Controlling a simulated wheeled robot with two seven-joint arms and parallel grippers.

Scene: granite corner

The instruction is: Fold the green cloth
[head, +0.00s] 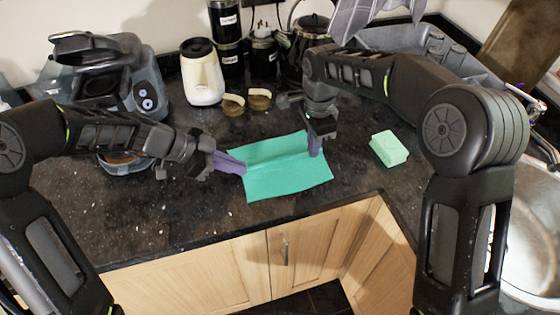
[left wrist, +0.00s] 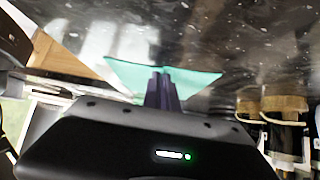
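The green cloth (head: 286,183) lies on the dark worktop, with a crease or raised edge running across it between my two grippers. It also shows in the left wrist view (left wrist: 200,82). My left gripper (head: 240,165) is at the cloth's left side, its purple fingers close together on the cloth at one end of that line. Its fingers show together against the cloth in the left wrist view (left wrist: 163,77). My right gripper (head: 315,152) points down at the cloth's right side, at the line's other end. Its fingers look closed on the cloth there, one mostly hiding the other.
A pale green block (head: 389,149) sits right of the cloth. A coffee machine (head: 105,78) is back left, a sink (head: 535,225) right. The worktop's front edge is close.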

